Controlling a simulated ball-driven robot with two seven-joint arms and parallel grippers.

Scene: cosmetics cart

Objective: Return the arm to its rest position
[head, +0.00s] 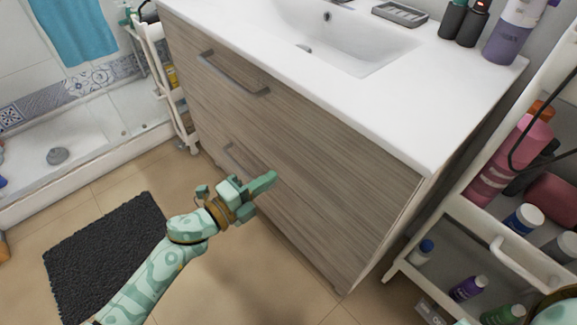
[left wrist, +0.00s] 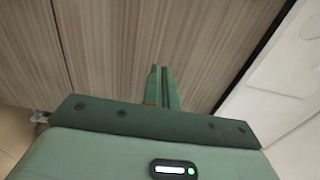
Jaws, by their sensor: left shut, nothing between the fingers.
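My left arm reaches in from the bottom left of the head view. My left gripper (head: 272,178) is shut and empty, in front of the wooden vanity's drawer fronts (head: 300,165). The shut fingers also show in the left wrist view (left wrist: 162,88), with the wood-grain front behind them. Whether the fingertips touch the wood I cannot tell. A little of my right arm shows at the bottom right corner of the head view; its gripper is out of the frame.
A white cart (head: 520,262) with several bottles stands at the right. A white sink (head: 335,35) tops the vanity. A dark mat (head: 105,245) lies on the floor at left. A narrow shelf rack (head: 166,85) stands by the shower tray.

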